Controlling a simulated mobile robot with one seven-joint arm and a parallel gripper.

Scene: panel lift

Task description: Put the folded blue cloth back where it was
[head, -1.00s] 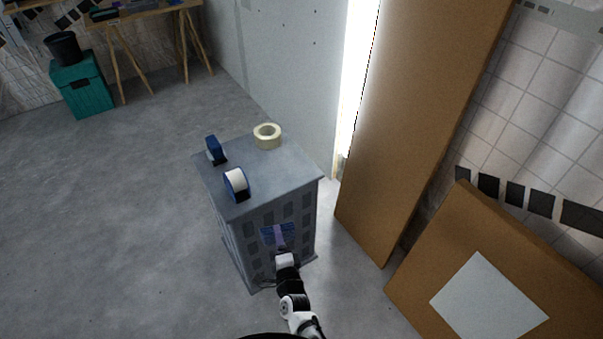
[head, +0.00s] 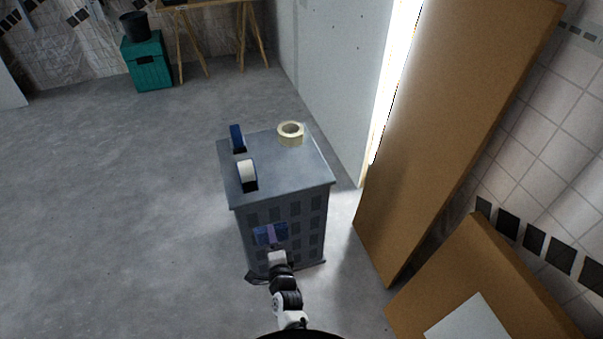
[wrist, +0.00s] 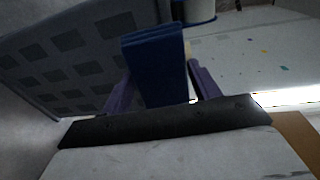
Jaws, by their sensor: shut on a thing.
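The folded blue cloth (wrist: 155,70) is held between the two purple fingers of my gripper (wrist: 158,92) in the wrist view. In the head view the cloth (head: 263,236) shows as a small blue patch at my gripper (head: 272,240), in front of the near side of the grey crate-like stand (head: 280,205). The cloth appears below the level of the stand's top. I cannot tell whether it touches the stand's side.
The floor at left is clear.

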